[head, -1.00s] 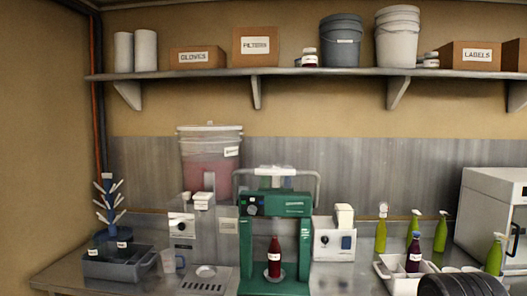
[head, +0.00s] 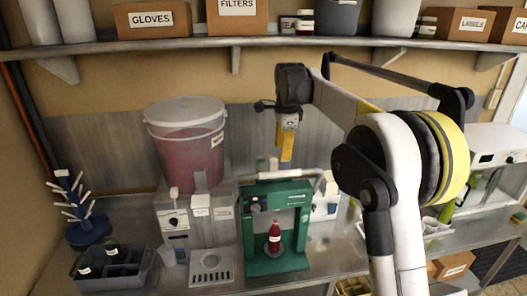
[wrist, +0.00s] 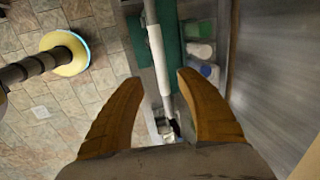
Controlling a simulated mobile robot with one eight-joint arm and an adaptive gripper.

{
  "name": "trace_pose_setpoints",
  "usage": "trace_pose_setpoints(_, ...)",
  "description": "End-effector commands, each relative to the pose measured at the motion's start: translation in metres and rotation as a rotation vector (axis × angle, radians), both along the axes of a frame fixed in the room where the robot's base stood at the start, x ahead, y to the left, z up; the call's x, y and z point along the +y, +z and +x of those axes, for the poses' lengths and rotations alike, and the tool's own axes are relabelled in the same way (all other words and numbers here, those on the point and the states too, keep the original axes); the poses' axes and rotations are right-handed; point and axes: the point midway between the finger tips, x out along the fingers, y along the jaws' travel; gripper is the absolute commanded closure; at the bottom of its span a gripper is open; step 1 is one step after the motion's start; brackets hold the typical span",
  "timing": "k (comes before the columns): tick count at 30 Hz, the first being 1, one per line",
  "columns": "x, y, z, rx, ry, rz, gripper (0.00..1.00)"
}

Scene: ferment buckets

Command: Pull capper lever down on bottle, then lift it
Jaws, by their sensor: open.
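The green bottle capper (head: 276,222) stands on the counter with its lever (head: 290,174) raised, a pale bar crossing above the frame. A dark red bottle (head: 274,238) with a white label stands upright inside the frame, under the capping head. My gripper (head: 285,166) points down just above or behind the lever; the head view does not settle the depth. In the wrist view, the two orange-brown fingers of my gripper (wrist: 160,80) are spread apart. The lever's white grip (wrist: 156,52) runs through the gap between them, without clear contact.
A lidded bucket of red liquid (head: 188,142) stands left of the capper. A drying tree (head: 78,208) and a grey bin (head: 116,268) are farther left. A shelf (head: 270,43) with boxes runs above. Green bottles and a white machine (head: 492,146) are on the right.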

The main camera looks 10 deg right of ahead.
Motion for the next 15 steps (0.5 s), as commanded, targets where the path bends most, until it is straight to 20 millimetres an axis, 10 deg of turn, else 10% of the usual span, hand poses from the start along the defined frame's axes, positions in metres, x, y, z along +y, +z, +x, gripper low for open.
trace_pose_setpoints(15, 0.000, -0.074, 0.018, 0.004, -0.017, 0.003, 0.57)
